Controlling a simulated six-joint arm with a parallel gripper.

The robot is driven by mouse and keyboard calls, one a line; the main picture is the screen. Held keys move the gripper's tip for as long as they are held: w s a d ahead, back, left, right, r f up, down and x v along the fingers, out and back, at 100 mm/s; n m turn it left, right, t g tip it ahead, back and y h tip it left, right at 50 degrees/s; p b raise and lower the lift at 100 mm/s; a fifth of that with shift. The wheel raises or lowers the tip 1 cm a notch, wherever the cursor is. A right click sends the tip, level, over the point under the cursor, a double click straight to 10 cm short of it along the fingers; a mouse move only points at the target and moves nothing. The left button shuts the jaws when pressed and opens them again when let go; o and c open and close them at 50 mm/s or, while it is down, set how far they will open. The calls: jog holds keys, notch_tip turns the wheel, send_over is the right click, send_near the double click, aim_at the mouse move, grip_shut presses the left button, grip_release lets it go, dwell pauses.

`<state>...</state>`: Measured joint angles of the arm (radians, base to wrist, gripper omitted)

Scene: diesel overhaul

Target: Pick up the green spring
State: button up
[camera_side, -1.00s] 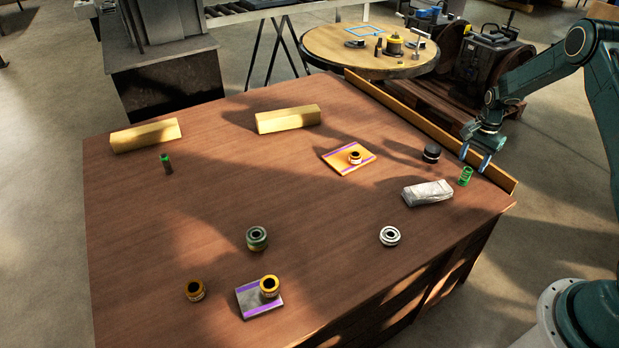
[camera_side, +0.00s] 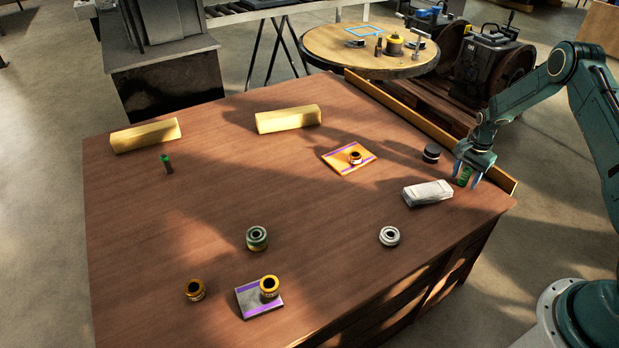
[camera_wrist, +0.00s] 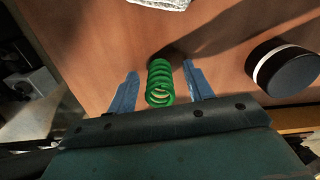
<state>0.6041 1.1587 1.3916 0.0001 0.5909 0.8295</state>
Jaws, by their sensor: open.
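The green spring (camera_side: 463,177) stands upright on the wooden table near its right corner in the side view. In the wrist view the green coil (camera_wrist: 160,84) sits between the two blue fingers. My gripper (camera_side: 467,178) is open and lowered around the spring, one finger on each side. In the wrist view my gripper (camera_wrist: 160,92) shows a gap between each finger and the coil. The spring's lower end is partly hidden in the side view.
A white wrapped block (camera_side: 427,193) lies just left of the spring. A black round cap (camera_side: 431,153) stands behind, beside a wooden edge rail (camera_side: 405,115). An orange plate (camera_side: 340,165) with a ring part is farther left. The table's front right area is clear.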

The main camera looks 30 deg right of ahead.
aim_at(469, 169)
dwell(0.5)
jog(key=c, duration=1.1)
jog(key=shift+o, duration=0.2)
jog(key=shift+r, duration=0.1)
notch_tip(469, 169, up, 20)
dwell(0.3)
